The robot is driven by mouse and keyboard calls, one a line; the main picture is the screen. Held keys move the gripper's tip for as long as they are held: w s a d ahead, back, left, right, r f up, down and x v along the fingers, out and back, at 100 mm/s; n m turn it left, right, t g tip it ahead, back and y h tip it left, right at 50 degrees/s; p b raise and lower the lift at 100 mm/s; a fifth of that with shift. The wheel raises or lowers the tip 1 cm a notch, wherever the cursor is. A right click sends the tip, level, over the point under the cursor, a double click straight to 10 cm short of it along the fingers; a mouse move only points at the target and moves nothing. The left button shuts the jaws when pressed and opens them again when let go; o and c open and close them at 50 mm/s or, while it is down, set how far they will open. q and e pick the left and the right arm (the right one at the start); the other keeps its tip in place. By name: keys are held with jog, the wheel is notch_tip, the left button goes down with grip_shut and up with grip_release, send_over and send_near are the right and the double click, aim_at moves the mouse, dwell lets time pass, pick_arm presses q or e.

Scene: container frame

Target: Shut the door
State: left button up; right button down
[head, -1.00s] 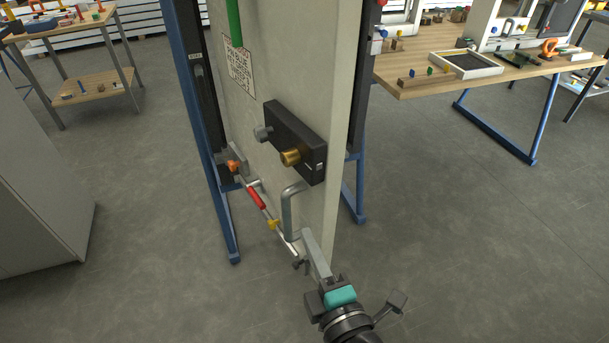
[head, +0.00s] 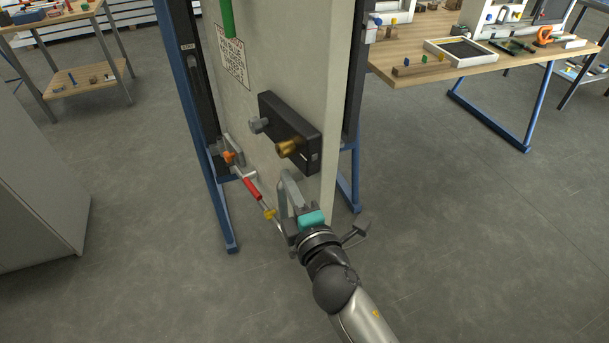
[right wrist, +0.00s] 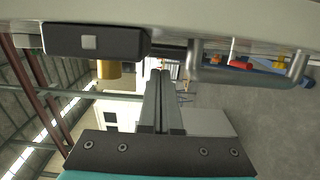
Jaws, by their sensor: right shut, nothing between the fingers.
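The pale door (head: 240,95) stands open, its free edge towards me, between the blue posts of its frame. A black lock box (head: 290,133) with a brass knob (head: 287,148) and a grey knob sits on its face. Below it is a grey bar handle (head: 283,200), partly hidden by my gripper. My right gripper (head: 292,184) is shut and empty at the handle in the head view. In the right wrist view its fingers (right wrist: 158,78) point between the brass knob (right wrist: 108,70) and the handle (right wrist: 245,74); contact cannot be told. My left gripper is not in view.
A rod with a red sleeve (head: 252,188) lies low beside the door, near an orange part (head: 229,157). Blue frame posts (head: 190,110) stand at both sides. A wooden workbench (head: 420,70) stands at right, a grey cabinet (head: 40,190) at left. The floor at right is clear.

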jog(key=shift+w+d, duration=0.4)
jog(key=shift+d, duration=0.35)
jog(key=shift+w+d, duration=0.4)
jog(key=shift+d, duration=0.35)
